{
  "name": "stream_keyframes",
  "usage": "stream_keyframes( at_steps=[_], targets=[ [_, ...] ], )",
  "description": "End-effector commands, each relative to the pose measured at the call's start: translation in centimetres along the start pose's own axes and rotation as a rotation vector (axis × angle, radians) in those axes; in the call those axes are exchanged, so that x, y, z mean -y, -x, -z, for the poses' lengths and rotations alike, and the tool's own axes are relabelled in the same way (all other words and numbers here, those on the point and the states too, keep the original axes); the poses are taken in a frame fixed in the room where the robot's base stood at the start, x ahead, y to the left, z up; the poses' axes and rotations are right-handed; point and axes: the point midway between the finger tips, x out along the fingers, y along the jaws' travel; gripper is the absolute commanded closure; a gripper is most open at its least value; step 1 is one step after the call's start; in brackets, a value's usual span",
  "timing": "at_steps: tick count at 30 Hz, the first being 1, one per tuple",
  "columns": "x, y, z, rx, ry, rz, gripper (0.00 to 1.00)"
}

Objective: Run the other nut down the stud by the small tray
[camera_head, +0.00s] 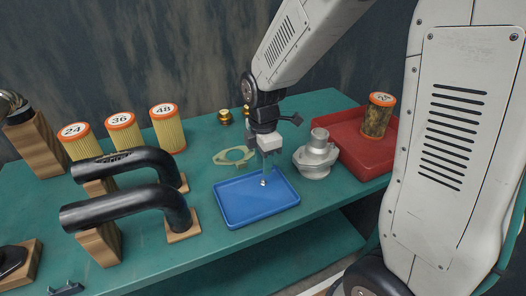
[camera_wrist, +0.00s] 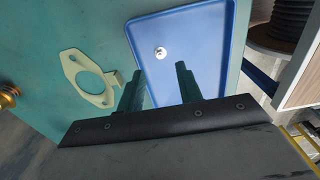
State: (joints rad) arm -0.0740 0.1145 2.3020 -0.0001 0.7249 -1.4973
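A small shiny nut (camera_head: 263,183) lies in the blue tray (camera_head: 230,220); in the wrist view the nut (camera_wrist: 160,53) is on the tray floor, just beyond the gap between my fingertips. My gripper (camera_head: 268,172) points down over the tray; in the wrist view its two fingers (camera_wrist: 159,68) stand apart with nothing between them. A pale green gasket-like plate (camera_head: 234,156) with a large hole lies behind the tray; it also shows in the wrist view (camera_wrist: 88,78). A grey metal housing (camera_head: 317,158) stands right of the tray. I cannot make out a stud in either view.
A red tray (camera_head: 352,158) at the right holds a filter (camera_head: 378,115). Several numbered filters (camera_head: 167,128) stand at the back left. Black pipes (camera_head: 128,202) rest on wooden blocks left of the blue tray. Brass fittings (camera_head: 225,117) stand behind the gasket.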

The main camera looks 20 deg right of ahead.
Motion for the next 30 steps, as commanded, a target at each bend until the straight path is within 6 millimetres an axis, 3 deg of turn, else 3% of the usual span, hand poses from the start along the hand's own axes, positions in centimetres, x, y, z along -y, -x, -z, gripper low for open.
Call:
stream_keyframes(
  at_steps=[15,30],
  targets=[
    [0.1,-4.7,0.0,0.0,-0.001,0.002,0.64],
    [0.1,-5.5,0.0,0.0,-0.001,0.001,0.64]
  ],
)
